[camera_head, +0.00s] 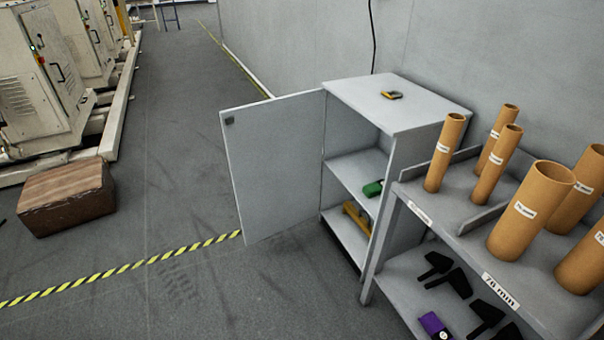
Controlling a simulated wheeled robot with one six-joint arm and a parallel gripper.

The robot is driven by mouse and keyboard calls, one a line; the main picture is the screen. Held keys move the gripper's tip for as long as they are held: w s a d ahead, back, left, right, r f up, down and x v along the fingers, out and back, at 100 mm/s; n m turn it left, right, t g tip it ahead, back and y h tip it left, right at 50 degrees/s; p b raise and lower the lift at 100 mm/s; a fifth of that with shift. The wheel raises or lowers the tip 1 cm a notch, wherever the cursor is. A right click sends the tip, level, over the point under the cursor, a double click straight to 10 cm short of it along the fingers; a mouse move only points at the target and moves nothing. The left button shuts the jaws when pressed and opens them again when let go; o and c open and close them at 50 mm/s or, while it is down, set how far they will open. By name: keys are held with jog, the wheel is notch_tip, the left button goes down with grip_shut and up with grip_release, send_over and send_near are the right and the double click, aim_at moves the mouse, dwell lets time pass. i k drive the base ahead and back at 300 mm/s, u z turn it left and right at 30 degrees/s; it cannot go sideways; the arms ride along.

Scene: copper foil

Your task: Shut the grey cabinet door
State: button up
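The grey cabinet (402,106) stands against the wall right of the middle of the head view. Its grey door (276,165) is wide open, hinged at the cabinet's left front edge and swung out to the left. A small dark latch or handle (229,120) sits near the door's upper free corner. The open front shows shelves with a green object (373,188) and a yellow object (356,217). My gripper is not in view.
A grey rack (378,255) with several brown cardboard tubes (529,211) stands close at the right, partly before the cabinet. A yellow tape-like item (391,95) lies on the cabinet top. A brown block (68,196) and machines (42,85) are at left. Floor (180,210) between is clear.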

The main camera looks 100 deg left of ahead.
aim_at(274, 146)
jog(key=u, duration=0.15)
jog(key=k, duration=0.4)
jog(key=u, duration=4.4)
jog(key=i, duration=4.35)
jog(key=z, duration=2.9)
